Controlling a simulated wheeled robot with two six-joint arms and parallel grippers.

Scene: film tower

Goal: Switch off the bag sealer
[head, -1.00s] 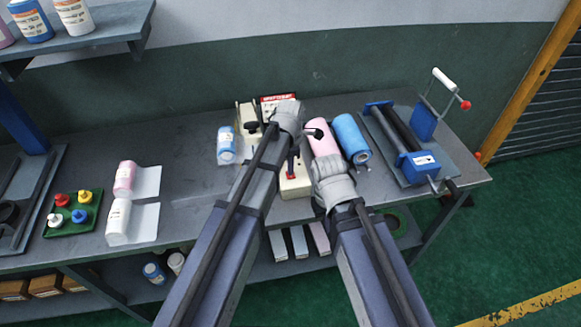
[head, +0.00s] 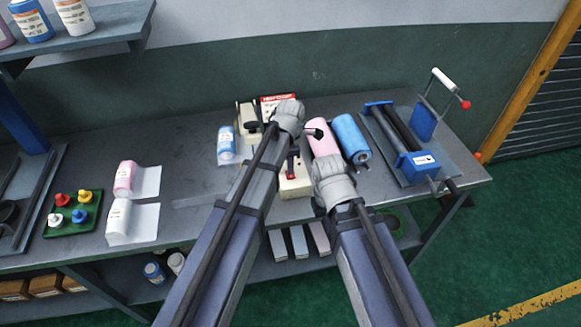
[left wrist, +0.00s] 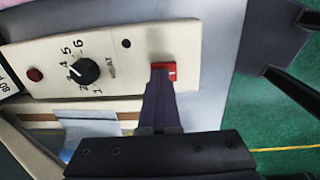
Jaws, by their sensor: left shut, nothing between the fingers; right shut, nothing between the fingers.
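The bag sealer (head: 294,185) is a cream machine on the bench, partly hidden behind my left arm in the head view. In the left wrist view its cream panel (left wrist: 112,55) carries a black dial (left wrist: 84,71), a red round lamp (left wrist: 35,75) and a red switch (left wrist: 166,69). My left gripper (left wrist: 158,75) is shut and empty, its dark fingertips at the red switch and overlapping its edge. I cannot tell whether they press it. My right gripper (head: 322,200) is shut and empty near the sealer's right side, mostly hidden by its own wrist.
A pink roll (head: 321,136) and a blue roll (head: 350,138) lie right of the sealer. A blue-framed roller device (head: 415,165) stands farther right.

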